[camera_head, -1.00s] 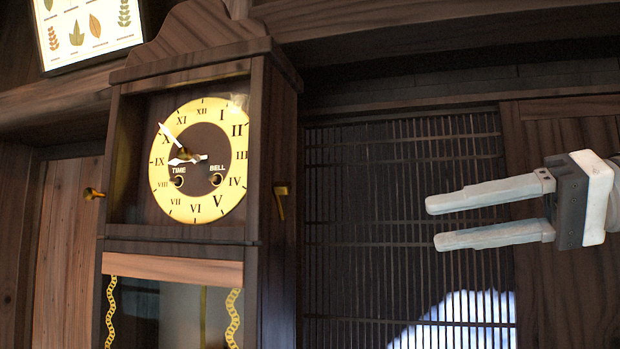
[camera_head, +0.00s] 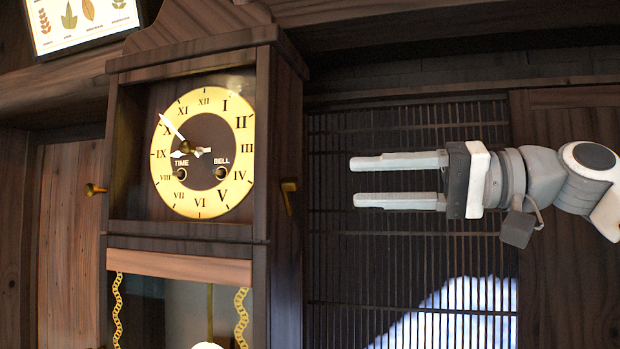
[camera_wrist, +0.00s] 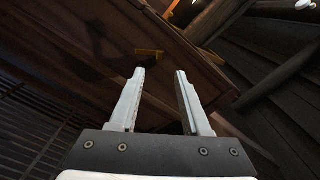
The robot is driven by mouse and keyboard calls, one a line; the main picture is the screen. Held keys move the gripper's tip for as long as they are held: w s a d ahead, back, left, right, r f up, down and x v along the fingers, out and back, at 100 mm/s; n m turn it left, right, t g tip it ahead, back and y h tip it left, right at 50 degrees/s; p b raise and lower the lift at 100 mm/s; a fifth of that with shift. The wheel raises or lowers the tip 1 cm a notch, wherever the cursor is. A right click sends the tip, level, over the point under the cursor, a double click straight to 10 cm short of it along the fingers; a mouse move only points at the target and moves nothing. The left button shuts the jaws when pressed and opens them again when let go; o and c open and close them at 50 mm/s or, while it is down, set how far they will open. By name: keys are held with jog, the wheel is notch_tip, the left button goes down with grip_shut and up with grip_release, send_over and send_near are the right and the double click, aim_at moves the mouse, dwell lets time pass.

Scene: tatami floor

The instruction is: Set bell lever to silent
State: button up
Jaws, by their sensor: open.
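The wall clock (camera_head: 201,240) fills the left half of the head view, with a yellow dial marked TIME and BELL. A small brass lever (camera_head: 289,197) sits on its right side wall, its arm hanging down from the pivot. In the wrist view the brass lever (camera_wrist: 149,53) lies just beyond the fingertips, nearly in line with the gap. My gripper (camera_head: 354,181) is open and empty, with its fingers one above the other and pointing left at the lever. A clear gap separates the fingertips from the lever. The gripper also shows in the wrist view (camera_wrist: 160,72).
A second brass piece (camera_head: 94,189) sticks out on the clock's left side. A dark slatted screen (camera_head: 400,255) stands behind my gripper. A framed leaf picture (camera_head: 83,22) hangs above left. The space between gripper and clock looks free.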

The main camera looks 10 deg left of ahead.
aim_at(298, 184)
jog(key=a, duration=0.5)
jog(key=a+p, duration=0.1)
jog(key=a, duration=0.2)
jog(key=shift+w+a, duration=0.2)
jog(key=shift+w, duration=0.1)
grip_shut()
